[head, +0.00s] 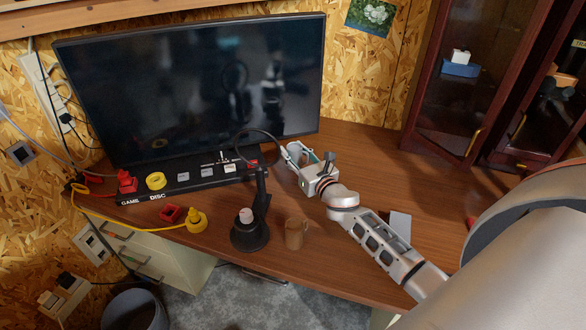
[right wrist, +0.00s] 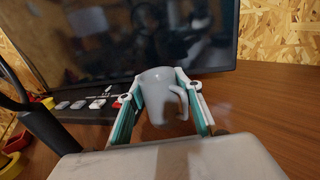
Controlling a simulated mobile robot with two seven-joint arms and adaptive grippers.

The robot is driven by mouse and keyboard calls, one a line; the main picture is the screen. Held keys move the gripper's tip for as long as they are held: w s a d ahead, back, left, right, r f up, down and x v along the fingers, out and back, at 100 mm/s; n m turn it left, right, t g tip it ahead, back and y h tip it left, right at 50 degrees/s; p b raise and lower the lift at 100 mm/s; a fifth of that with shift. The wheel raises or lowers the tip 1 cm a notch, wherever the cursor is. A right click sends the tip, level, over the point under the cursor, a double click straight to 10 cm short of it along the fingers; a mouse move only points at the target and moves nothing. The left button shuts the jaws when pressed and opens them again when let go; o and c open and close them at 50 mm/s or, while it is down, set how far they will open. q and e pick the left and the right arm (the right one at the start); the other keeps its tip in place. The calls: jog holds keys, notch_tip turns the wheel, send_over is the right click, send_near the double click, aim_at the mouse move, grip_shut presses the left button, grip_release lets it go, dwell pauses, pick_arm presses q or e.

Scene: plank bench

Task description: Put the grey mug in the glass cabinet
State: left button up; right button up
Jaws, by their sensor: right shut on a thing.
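In the head view my right gripper (head: 303,155) is over the desk in front of the monitor, and the mug is mostly hidden there. I cannot tell whether the mug touches the desk. The glass cabinet (head: 421,110) stands at the back right, with dark red frames and brass handles. I cannot tell whether its doors are open. My left gripper is out of view.
A blue box (head: 460,69) is in the cabinet. The desk before the cabinet looks clear.

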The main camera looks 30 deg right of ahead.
notch_tip(320, 180, down, 4)
jog(key=shift+f+b, duration=0.1)
jog(key=shift+b, duration=1.05)
jog(key=shift+f, duration=0.25)
jog(key=shift+r, duration=0.15)
jog(key=shift+f, duration=0.25)
jog(key=o, duration=1.2)
